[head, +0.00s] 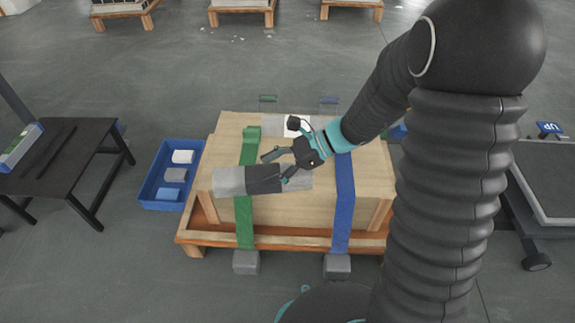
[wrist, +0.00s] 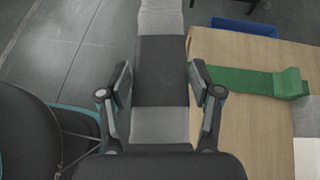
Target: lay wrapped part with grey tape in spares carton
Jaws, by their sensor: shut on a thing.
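The wrapped part (head: 262,180) is a long pale grey bundle with a dark grey tape band around its middle. My gripper (head: 278,168) is shut on it near the band, at the front edge of the large wooden crate (head: 292,214). In the wrist view the part (wrist: 161,65) runs lengthwise between the two fingers of my gripper (wrist: 161,82). Whether it touches the crate is unclear. I cannot identify a spares carton for certain; a blue open bin (head: 153,202) on the floor left of the crate holds a white, a grey and a blue item.
A green strap (head: 244,218) and a blue strap (head: 345,200) cross the crate, with grey blocks at their front ends. A black table (head: 62,150) stands left, bearing a box (head: 20,147). A wheeled platform (head: 548,185) stands right. Floor in front of the bin is clear.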

